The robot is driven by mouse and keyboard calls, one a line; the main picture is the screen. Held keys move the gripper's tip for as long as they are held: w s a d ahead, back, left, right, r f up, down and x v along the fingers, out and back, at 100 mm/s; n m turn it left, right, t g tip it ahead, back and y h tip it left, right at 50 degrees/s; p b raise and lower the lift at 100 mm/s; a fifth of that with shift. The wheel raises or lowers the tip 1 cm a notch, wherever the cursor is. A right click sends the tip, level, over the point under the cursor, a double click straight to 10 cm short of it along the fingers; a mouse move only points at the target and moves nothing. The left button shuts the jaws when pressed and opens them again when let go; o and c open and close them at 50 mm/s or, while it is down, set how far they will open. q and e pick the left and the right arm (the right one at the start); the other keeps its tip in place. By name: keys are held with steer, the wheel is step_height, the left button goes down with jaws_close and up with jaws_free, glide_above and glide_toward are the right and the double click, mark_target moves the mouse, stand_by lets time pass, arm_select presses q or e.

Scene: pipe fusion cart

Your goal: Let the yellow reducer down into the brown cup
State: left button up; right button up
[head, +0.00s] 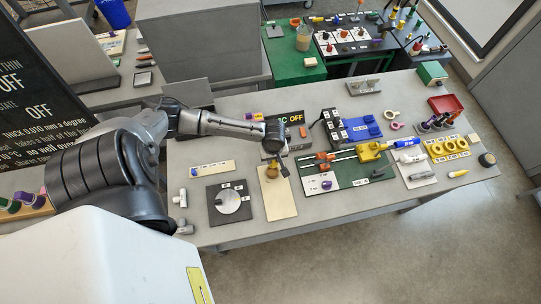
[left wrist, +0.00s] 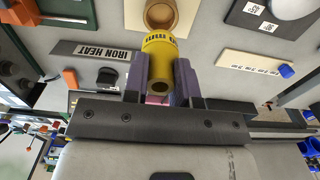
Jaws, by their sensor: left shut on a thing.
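My left gripper (left wrist: 160,80) is shut on the yellow reducer (left wrist: 159,62), a short hollow yellow piece with dark print on its band, held between two purple-grey fingers. The brown cup (left wrist: 161,14) is just beyond the reducer at the top edge of the left wrist view, partly cut off. The reducer overlaps its near side there; I cannot tell whether they touch. In the head view, my left gripper (head: 283,165) is over the beige board (head: 281,203), close beside the cup (head: 271,172). The reducer is not clear in that view. My right gripper is out of view.
Left of the board lies a dark plate with a grey disc (head: 228,201). Behind the gripper stands a grey box with a lit display (head: 290,131). To the right is a green board (head: 347,173) with orange and yellow clamps. The board's front part is clear.

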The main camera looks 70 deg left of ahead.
mark_target(273, 164)
arm_select(q)
steer(key=shift+a, duration=0.1)
stand_by(0.3)
steer(key=shift+r+p, duration=0.15)
steer(key=shift+p, duration=0.65)
steer(key=shift+f+b, duration=1.2)
steer(key=shift+f, duration=1.7)
steer(key=shift+f, duration=0.1)
steer(key=shift+f+p, duration=0.15)
steer(key=shift+p, duration=0.2)
